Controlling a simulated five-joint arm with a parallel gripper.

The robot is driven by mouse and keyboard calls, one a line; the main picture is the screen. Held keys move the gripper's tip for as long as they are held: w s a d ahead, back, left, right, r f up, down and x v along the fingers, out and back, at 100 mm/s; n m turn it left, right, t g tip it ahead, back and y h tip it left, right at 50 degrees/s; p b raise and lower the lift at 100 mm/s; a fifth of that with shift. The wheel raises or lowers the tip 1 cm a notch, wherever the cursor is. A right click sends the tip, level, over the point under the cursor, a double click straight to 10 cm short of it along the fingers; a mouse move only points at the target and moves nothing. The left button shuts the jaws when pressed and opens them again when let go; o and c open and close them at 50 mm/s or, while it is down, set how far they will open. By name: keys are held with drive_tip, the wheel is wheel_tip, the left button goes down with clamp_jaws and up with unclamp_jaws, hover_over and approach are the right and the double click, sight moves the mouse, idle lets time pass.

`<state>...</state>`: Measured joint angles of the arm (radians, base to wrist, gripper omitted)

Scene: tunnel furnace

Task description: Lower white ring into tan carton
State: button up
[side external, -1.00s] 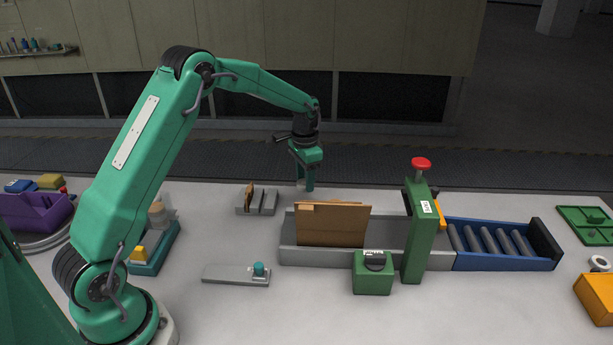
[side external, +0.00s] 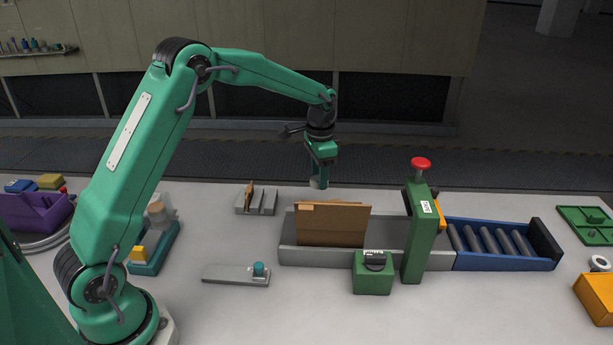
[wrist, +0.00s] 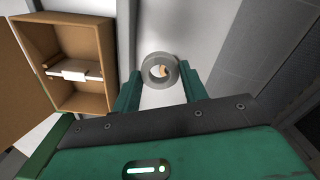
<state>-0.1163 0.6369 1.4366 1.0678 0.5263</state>
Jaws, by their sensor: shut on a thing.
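My gripper (side external: 320,182) is shut on the white ring (wrist: 148,75), which looks pale grey. In the wrist view the ring sits between the two green fingertips (wrist: 161,82), with its hole facing the camera. In the side view my gripper hangs above and behind the tan carton (side external: 335,225). The carton stands in the grey channel of the conveyor, a flap raised. In the wrist view the open carton (wrist: 107,60) lies left of the ring, apart from it. A tan divider and a white piece (wrist: 72,75) show inside. In the side view, its inside is hidden.
A green post with a red button (side external: 421,163) stands right of the carton, and a green box (side external: 373,275) stands in front. A small grey slotted rack (side external: 257,208) is left of my gripper. The blue roller section (side external: 500,245) lies right.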

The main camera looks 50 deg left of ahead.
drive_tip(key=s+d+r+m, duration=0.1)
drive_tip(key=d+r+m, duration=0.1)
drive_tip(key=d, duration=0.4)
drive_tip(key=s+d+r+m, duration=0.2)
drive_tip(key=d+r, duration=0.3)
drive_tip(key=d, duration=0.2)
drive_tip(key=shift+s+d+r, duration=0.2)
drive_tip(key=shift+r, duration=0.05)
drive_tip(key=shift+f, duration=0.2)
drive_tip(key=shift+f, duration=5.4)
drive_tip(key=shift+f, duration=0.45)
drive_tip(key=o, duration=0.8)
drive_tip(key=c, duration=0.4)
